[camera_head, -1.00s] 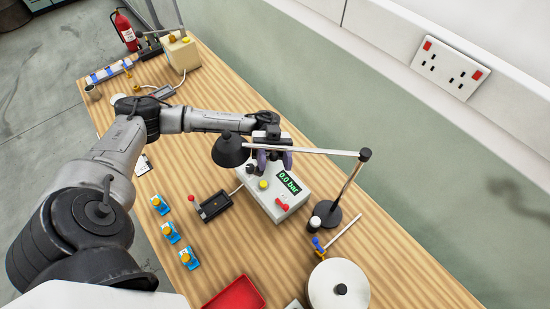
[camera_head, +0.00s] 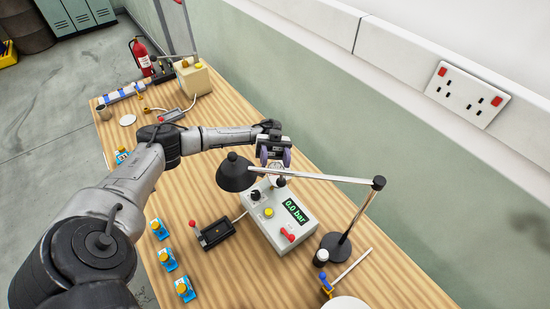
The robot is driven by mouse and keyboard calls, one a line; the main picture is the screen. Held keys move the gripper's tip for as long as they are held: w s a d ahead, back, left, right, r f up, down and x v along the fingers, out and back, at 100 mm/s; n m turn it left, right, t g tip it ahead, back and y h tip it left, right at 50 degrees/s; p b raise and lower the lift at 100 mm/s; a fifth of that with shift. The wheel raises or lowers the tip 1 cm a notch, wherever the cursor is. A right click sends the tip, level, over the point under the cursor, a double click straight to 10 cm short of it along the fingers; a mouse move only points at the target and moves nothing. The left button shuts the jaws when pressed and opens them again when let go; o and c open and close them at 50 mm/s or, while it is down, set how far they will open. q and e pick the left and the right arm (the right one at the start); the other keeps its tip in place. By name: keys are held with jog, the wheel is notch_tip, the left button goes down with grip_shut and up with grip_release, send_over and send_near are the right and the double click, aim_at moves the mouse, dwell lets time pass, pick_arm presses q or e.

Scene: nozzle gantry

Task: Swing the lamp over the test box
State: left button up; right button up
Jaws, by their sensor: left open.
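The black lamp (camera_head: 235,173) has a conical shade on a pale horizontal arm, carried by an upright post on a round black base to the right. The shade hangs near the left upper corner of the test box (camera_head: 300,240), and the lamp arm passes over the box's far edge. The box is light grey, with a green display reading 0.0 bar, a yellow button, a black knob and a red switch. My left gripper (camera_head: 273,157) is open, just beyond the lamp arm and close to the shade. I cannot tell whether it touches. My right gripper is out of view.
A black box with a red lever (camera_head: 213,233) stands left of the test box. Several blue-and-yellow parts (camera_head: 168,259) lie along the front left. A beige box (camera_head: 189,80) and a fire extinguisher (camera_head: 142,57) are at the back. The wall bounds the right side.

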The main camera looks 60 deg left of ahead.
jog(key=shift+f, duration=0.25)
pick_arm(q)
jog(key=shift+w+a+f, duration=0.25)
jog(key=shift+w+a, duration=0.05)
jog(key=shift+a, duration=0.3)
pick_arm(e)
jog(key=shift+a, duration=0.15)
